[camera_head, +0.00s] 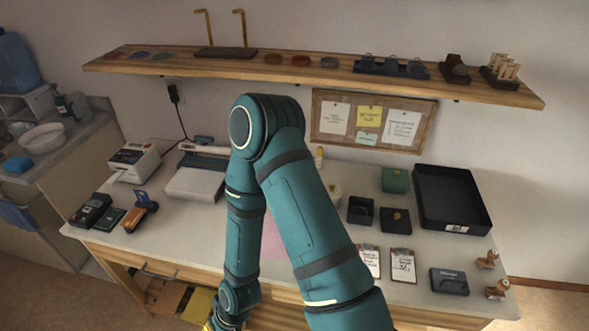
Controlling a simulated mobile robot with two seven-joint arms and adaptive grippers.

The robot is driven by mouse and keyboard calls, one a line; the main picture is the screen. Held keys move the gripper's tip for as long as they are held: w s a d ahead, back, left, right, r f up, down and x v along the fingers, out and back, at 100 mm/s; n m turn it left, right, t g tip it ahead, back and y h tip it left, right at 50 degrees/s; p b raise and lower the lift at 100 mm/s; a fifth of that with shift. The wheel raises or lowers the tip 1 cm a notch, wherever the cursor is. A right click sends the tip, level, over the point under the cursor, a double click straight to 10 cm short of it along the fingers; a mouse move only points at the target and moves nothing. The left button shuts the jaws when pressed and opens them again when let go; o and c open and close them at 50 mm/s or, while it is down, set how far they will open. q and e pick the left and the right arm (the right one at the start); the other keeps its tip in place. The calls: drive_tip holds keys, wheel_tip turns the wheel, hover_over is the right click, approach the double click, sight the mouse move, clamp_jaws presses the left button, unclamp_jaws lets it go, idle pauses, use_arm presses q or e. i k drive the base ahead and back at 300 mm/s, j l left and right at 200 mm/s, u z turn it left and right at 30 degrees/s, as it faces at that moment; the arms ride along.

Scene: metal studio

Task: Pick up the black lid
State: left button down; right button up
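A small black square piece with a gold mark, which looks like the black lid (394,221), lies on the white worktop right of the middle. A small open black box (361,211) stands just left of it. I cannot tell for certain whether the marked piece is a loose lid or a closed box. A teal arm of mine, coming in from the lower right, rises over the table's middle and bends down to the bottom edge. My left gripper is not in view.
A green box (395,180) stands behind the black piece, and a large black tray (486,222) to its right. Clipboards (403,266) and a dark case (449,282) lie in front. A wooden shelf (300,76) overhangs the back. My arm hides the table's middle.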

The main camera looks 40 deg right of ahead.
sight(393, 221)
drive_tip(key=z, duration=2.35)
